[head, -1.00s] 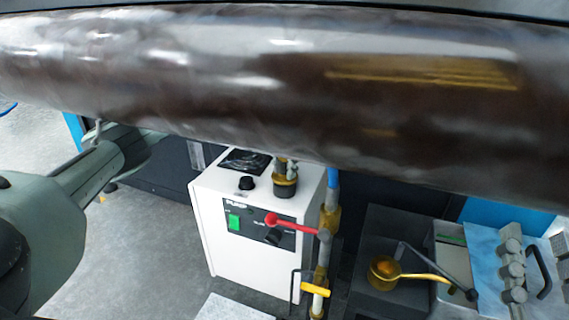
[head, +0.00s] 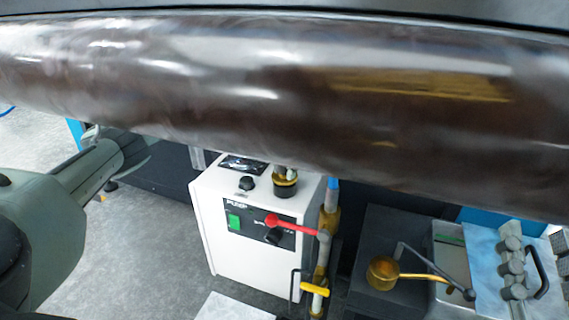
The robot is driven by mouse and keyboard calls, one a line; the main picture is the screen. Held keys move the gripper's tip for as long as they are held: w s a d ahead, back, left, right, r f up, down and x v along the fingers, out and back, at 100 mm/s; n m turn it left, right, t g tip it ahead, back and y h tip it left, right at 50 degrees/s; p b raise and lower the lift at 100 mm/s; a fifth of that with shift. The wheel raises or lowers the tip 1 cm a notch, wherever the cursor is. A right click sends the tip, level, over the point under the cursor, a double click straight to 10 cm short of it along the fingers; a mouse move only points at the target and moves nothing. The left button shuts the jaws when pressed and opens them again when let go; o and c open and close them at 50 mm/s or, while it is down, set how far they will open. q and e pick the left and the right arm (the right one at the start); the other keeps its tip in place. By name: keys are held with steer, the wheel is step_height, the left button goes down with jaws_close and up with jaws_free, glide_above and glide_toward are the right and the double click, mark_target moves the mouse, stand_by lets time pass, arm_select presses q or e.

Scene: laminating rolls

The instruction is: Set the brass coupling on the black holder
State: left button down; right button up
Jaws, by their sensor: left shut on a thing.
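The brass coupling (head: 285,179) is a small brass ring at the back right of the white pump box's top. A dark piece directly under it looks like the black holder (head: 285,192); I cannot tell whether the two touch. My left arm comes in from the left and passes behind the big roll. Of my left gripper (head: 287,168), only what look like the fingertips show below the roll's lower edge, shut on the coupling. The rest of that gripper is hidden by the roll. My right gripper is not in view.
The big dark glossy roll (head: 250,90) spans the view. The white pump box (head: 255,265) has a black knob (head: 247,184) on top and a red lever (head: 290,225). A brass pipe stands beside it. At right are a brass ladle (head: 383,273) and a tray with grey knobs.

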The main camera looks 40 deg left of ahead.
arm_select(q)
steer(key=shift+f+b, duration=0.3)
steer(key=shift+f, duration=0.35)
steer(key=c, duration=1.5)
jaws_free()
steer(key=shift+o, duration=0.2)
